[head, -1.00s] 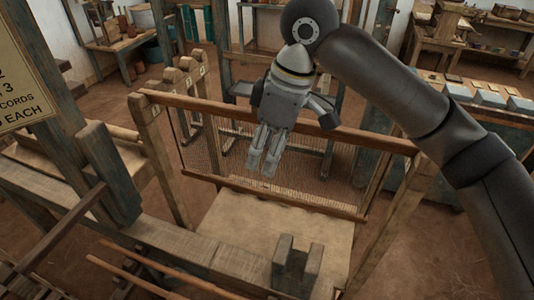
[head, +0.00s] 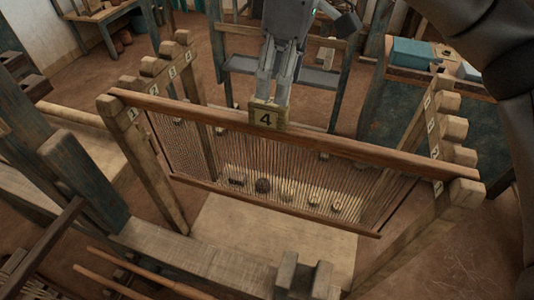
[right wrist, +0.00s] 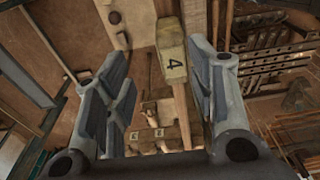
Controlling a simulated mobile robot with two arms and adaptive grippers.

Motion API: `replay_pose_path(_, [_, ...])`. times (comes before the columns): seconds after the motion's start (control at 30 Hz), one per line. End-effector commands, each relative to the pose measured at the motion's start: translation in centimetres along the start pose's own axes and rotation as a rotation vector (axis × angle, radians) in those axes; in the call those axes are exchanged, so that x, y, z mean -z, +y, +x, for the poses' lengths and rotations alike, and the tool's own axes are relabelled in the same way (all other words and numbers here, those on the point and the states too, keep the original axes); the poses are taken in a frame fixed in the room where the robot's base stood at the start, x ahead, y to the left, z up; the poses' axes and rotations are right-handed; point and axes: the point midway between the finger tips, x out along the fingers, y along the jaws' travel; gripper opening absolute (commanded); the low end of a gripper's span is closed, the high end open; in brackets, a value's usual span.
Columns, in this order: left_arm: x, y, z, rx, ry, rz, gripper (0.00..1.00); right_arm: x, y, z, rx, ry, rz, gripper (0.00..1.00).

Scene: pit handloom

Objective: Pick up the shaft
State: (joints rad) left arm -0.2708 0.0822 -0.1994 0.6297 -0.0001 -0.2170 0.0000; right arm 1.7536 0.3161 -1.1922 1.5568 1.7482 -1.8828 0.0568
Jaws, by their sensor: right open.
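The shaft (head: 200,112) is a long wooden top bar with a mesh of upright cords below it and a lower bar. It spans two notched posts, and a tag marked 4 sits on its middle. My right gripper (head: 274,98) is open, pointing down at the tag. In the right wrist view, the spread fingers of the right gripper (right wrist: 158,68) lie either side of the tag and the bar of the shaft (right wrist: 184,105). I cannot tell whether they touch it. My left gripper is not in view.
The left notched post (head: 143,150) and the right notched post (head: 425,215) carry numbered pegs. A heavy loom beam (head: 170,240) runs across the front. A bench with a teal box (head: 412,52) stands at the back right. Bare floor (head: 440,262) shows at the lower right.

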Motion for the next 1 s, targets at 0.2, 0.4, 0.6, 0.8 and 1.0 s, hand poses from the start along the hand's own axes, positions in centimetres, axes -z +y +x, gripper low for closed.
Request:
replay_pose_path(0.2, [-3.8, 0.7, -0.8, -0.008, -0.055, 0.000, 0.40, 0.0, -0.1, 3.1, 0.002, -0.001, 0.000, 0.51])
replay_pose_path(0.4, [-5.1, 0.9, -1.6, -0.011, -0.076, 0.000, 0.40, 0.2, -0.3, 4.5, 0.001, -0.001, -0.001, 0.51])
replay_pose_path(0.6, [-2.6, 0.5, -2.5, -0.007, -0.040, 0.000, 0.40, 0.6, -0.7, 7.5, 0.002, -0.001, 0.000, 0.51])
replay_pose_path(0.8, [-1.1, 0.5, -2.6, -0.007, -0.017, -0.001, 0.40, 0.6, -0.7, 8.9, 0.000, 0.001, -0.002, 0.51])
replay_pose_path(1.0, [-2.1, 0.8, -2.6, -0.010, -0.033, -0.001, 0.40, 0.6, -0.7, 8.9, 0.000, 0.001, -0.002, 0.47])
